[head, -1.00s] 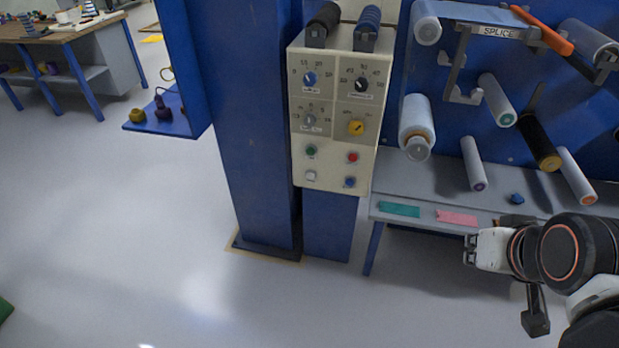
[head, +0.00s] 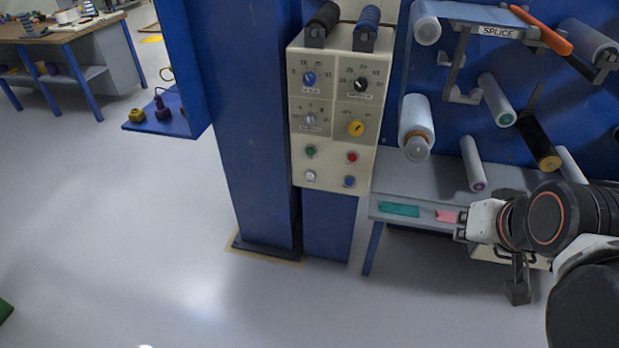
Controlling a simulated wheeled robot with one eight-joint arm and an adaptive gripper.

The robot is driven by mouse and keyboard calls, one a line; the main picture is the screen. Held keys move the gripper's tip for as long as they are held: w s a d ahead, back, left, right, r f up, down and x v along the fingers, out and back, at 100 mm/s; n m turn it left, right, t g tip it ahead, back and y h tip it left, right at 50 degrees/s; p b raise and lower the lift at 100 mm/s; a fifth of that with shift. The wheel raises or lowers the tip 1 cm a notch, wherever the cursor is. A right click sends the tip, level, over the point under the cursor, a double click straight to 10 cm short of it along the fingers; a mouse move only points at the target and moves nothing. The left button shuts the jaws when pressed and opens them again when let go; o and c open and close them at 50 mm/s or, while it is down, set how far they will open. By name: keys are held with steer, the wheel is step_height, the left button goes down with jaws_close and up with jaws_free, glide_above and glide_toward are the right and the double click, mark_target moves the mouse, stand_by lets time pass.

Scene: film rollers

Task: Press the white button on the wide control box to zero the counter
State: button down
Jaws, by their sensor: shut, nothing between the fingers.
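The cream control box (head: 331,170) is fixed on the blue column in the middle of the head view. Its white button (head: 311,176) is at the lower left of the panel, below a green button (head: 310,152) and left of a blue button (head: 349,181). A red button (head: 352,157) is at the upper right of this group. My gripper (head: 460,227) is at the lower right, in front of the grey bench's front edge, shut and empty. It points left and is well apart from the box. I see no counter display clearly.
Film rollers, such as a white one (head: 416,127), stick out right of the box. The grey bench (head: 435,185) lies below them.

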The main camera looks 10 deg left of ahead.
mark_target(310, 176)
steer(key=w+a+f+m+t+y, duration=0.1)
steer(key=w+a+f+m, duration=0.15)
steer(key=w+a, duration=0.55)
steer(key=w+a+f+m+y, duration=0.25)
steer(key=w+a, duration=0.25)
steer(key=w, duration=0.7)
steer(key=w+a+f+m+t+y, duration=0.1)
steer(key=w+a+f+m, duration=0.15)
steer(key=w+a, duration=0.55)
steer(key=w+a+f+m+y, duration=0.1)
steer(key=w+a+f, duration=0.3)
steer(key=f, duration=0.2)
steer(key=w+a+f+m, duration=0.1)
steer(key=w+a+f, duration=0.35)
steer(key=f, duration=0.25)
steer(key=a+f+m+y, duration=0.1)
steer(key=a+f, duration=0.3)
steer(key=f, duration=0.4)
steer(key=s+a+f+m+y, duration=0.1)
steer(key=a+f+m, duration=0.2)
steer(key=f, duration=0.6)
steer(key=shift+s+a+f+t, duration=0.3)
steer(key=shift+a+t, duration=0.1)
steer(key=shift+a, duration=0.25)
steer(key=shift+w, duration=0.1)
steer(key=w, duration=0.8)
steer(key=shift+w+d, duration=0.2)
steer(key=shift+w, duration=0.15)
steer(key=shift+w, duration=0.1)
